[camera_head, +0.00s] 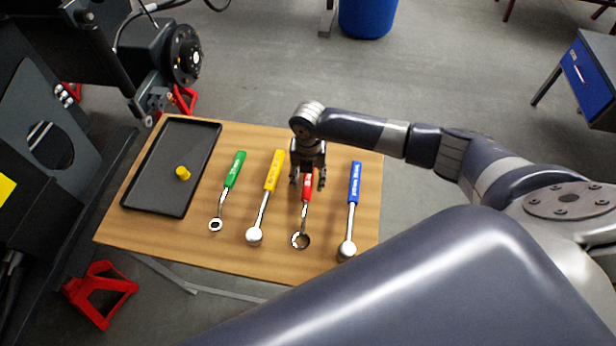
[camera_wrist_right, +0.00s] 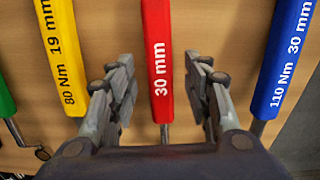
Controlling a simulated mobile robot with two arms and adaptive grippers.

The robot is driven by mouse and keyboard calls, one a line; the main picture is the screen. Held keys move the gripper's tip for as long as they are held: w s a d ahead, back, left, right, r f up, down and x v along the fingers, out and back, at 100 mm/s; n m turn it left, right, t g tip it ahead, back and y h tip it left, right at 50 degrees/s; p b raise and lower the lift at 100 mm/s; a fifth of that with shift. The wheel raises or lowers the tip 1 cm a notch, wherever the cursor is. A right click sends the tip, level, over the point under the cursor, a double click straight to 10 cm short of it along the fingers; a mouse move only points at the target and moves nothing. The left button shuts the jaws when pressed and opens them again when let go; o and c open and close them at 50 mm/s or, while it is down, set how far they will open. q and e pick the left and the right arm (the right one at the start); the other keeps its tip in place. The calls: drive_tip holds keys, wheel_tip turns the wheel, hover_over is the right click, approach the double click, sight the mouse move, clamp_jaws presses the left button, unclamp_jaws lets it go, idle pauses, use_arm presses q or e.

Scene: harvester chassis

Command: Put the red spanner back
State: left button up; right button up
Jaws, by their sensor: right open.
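The red spanner (camera_head: 306,204) lies on the wooden table between a yellow-handled tool and a blue-handled tool. Its ring end points toward the near edge of the table. In the right wrist view its red handle (camera_wrist_right: 157,55) is marked "30 mm". My right gripper (camera_head: 308,182) is over the red handle, with one finger on each side. In the right wrist view the fingers of the gripper (camera_wrist_right: 160,95) are spread, with gaps between them and the handle. My left gripper is not in view.
The wooden table (camera_head: 130,228) also holds a green-handled spanner (camera_head: 233,172), the yellow-handled tool (camera_head: 273,172), the blue-handled tool (camera_head: 355,185) and a black tray (camera_head: 160,165) with a yellow piece (camera_head: 182,173). Dark machinery stands left, beside red stands (camera_head: 100,292). A blue bin (camera_head: 367,15) is behind.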

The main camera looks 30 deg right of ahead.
wheel_tip(320, 180, up, 12)
idle(0.6)
